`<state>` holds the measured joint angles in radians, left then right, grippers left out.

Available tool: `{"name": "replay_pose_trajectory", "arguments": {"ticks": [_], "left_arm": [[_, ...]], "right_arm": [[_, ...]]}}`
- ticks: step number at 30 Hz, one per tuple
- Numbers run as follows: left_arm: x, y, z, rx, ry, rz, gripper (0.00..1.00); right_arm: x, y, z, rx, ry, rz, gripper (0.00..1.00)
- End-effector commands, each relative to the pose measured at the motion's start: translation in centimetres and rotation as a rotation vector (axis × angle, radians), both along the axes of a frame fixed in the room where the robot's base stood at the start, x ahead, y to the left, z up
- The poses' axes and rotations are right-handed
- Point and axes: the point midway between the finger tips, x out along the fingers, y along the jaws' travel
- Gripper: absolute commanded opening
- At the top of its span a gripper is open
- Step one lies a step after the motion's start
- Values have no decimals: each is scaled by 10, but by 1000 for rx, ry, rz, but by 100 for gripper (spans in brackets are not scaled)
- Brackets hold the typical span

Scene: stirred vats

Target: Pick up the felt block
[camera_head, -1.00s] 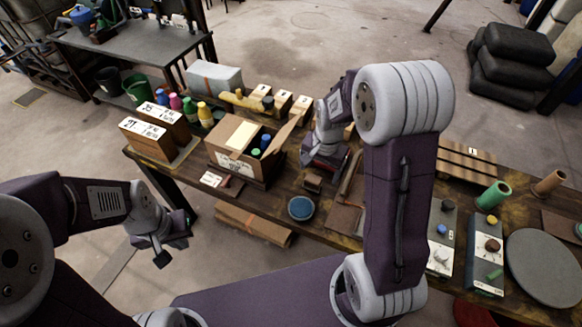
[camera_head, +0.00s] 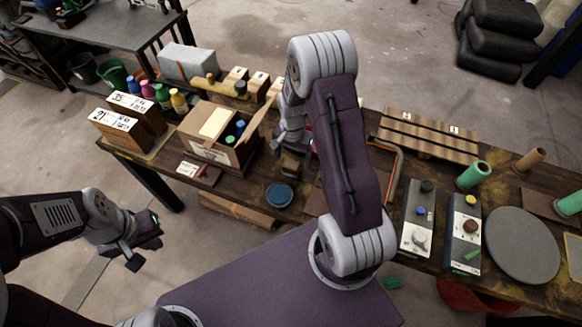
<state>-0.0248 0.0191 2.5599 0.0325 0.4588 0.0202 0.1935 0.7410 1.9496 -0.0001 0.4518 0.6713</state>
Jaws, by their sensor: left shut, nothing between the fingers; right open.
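A small brown block (camera_head: 291,165), which looks like the felt block, lies on the wooden workbench (camera_head: 237,190), right of the open cardboard box. My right gripper (camera_head: 289,147) hangs down just behind and above it. The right gripper is open. My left gripper (camera_head: 144,250) is shut and empty, off the bench's front edge at the left, over the floor.
The cardboard box (camera_head: 213,152) with bottles stands close left of the block. A blue round dish (camera_head: 279,195) sits in front of it. Control boxes (camera_head: 418,220), a grey disc (camera_head: 522,245) and a slatted wooden rack (camera_head: 430,137) occupy the right side.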

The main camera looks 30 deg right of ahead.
Motion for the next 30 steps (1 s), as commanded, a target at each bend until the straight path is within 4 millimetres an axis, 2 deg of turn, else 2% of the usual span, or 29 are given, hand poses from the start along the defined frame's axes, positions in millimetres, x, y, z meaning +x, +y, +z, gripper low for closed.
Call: {"name": "replay_pose_trajectory", "arguments": {"ticks": [2,9,17,18,25,30], "left_arm": [[0,0,0,0,0,0,0],[0,0,0,0,0,0,0],[0,0,0,0,0,0,0],[0,0,0,0,0,0,0],[0,0,0,0,0,0,0],[0,0,0,0,0,0,0]], "right_arm": [[0,1,-4,0,1,1,82],[2,3,-45,0,3,1,82],[3,3,-52,0,-1,1,82],[3,3,-52,0,-1,1,79],[3,3,-51,0,-1,1,15],[3,3,-51,0,-1,0,13]]}}
